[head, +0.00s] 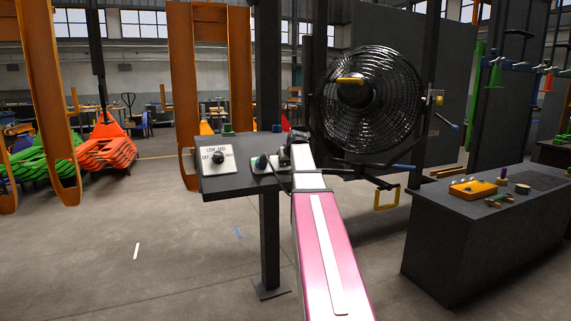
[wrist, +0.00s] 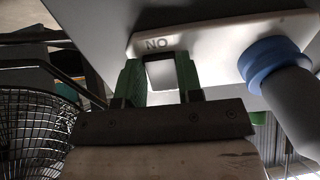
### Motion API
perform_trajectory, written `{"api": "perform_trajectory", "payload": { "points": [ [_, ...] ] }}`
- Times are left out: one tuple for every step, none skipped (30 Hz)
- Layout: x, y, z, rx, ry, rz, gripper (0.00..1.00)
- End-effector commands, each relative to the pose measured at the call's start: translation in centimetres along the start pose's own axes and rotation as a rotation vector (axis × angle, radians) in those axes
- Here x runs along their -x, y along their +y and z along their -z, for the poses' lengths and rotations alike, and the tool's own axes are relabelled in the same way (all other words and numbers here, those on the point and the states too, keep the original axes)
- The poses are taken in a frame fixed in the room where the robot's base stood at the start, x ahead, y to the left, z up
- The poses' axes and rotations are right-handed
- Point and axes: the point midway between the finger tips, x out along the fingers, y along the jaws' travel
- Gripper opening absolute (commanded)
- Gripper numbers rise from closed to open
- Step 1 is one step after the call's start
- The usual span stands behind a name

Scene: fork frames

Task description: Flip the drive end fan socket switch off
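In the head view, the socket plate (head: 265,164) is a small pale plate on a dark panel, partly hidden by my arm. In the wrist view, the white plate (wrist: 205,52) fills the upper middle, with lettering that reads "NO", apparently upside down. A grey plug with a blue collar (wrist: 272,62) stands at its right side. My gripper (wrist: 160,72) has two green fingers, standing apart on either side of a pale rectangular area, apparently the rocker switch (wrist: 162,75). I cannot tell whether the fingers touch it. My fingertips are hard to make out in the head view.
A white dial plate (head: 218,157) sits left of the socket on the panel. The large black cage fan (head: 372,100) stands close on the right; its cage also shows in the wrist view (wrist: 35,110). A dark workbench (head: 480,240) stands at right.

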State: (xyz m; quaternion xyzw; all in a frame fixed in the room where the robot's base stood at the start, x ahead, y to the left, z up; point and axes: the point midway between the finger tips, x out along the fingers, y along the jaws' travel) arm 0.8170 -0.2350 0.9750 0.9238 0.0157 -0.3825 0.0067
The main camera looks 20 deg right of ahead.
Motion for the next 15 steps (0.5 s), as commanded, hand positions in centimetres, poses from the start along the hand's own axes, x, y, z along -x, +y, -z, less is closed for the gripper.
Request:
{"api": "perform_trajectory", "payload": {
  "points": [
    [0.01, -0.01, -0.01, 0.0, 0.0, 0.0, 0.1],
    [0.01, -0.01, 0.0, 0.0, 0.0, 0.0, 0.1],
    [0.0, 0.0, 0.03, 0.0, -0.003, 0.001, 0.1],
    [-0.02, 0.0, 0.09, 0.0, -0.008, 0.001, 0.1],
    [-0.03, 0.01, 0.16, 0.0, -0.016, 0.001, 0.1],
    [-0.05, 0.0, 0.25, 0.0, -0.033, 0.002, 0.1],
    [-0.07, 0.02, 0.35, 0.001, -0.048, 0.002, 0.1],
    [-0.07, 0.03, 0.42, 0.001, -0.068, 0.002, 0.1],
    [-0.07, 0.03, 0.52, 0.001, -0.096, 0.003, 0.1],
    [-0.05, 0.04, 0.59, 0.002, -0.117, 0.002, 0.1],
    [-0.03, 0.05, 0.63, 0.002, -0.138, 0.001, 0.1],
    [-0.01, 0.04, 0.68, 0.001, -0.165, 0.002, 0.1],
    [0.02, 0.04, 0.7, 0.0, -0.184, 0.002, 0.1],
    [0.05, 0.05, 0.73, 0.001, -0.201, 0.001, 0.1],
    [0.09, 0.06, 0.74, 0.001, -0.221, 0.001, 0.1]
  ]
}}
